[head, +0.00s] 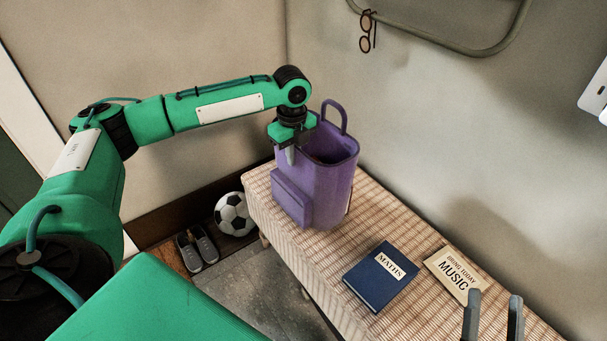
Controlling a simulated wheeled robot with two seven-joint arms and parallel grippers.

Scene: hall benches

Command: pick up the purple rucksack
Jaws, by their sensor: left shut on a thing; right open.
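The purple rucksack (333,190) stands upright on the woven bench (319,252), near its far left end. Its top is open, a loop handle rises at the back of the rim, and a pocket is on its front. My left gripper (290,155) points down at the left side of the rucksack's rim and is shut on it. One finger shows outside the wall; the other is hidden. My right gripper (493,318) shows only its two grey fingertips at the bottom right edge. They are apart and empty, in front of the bench.
A blue maths book (374,283) and a music card (452,270) lie on the bench right of the rucksack. A football (234,214) and grey shoes (198,250) are on the floor at left. Glasses (366,32) hang from a wall rail (440,42).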

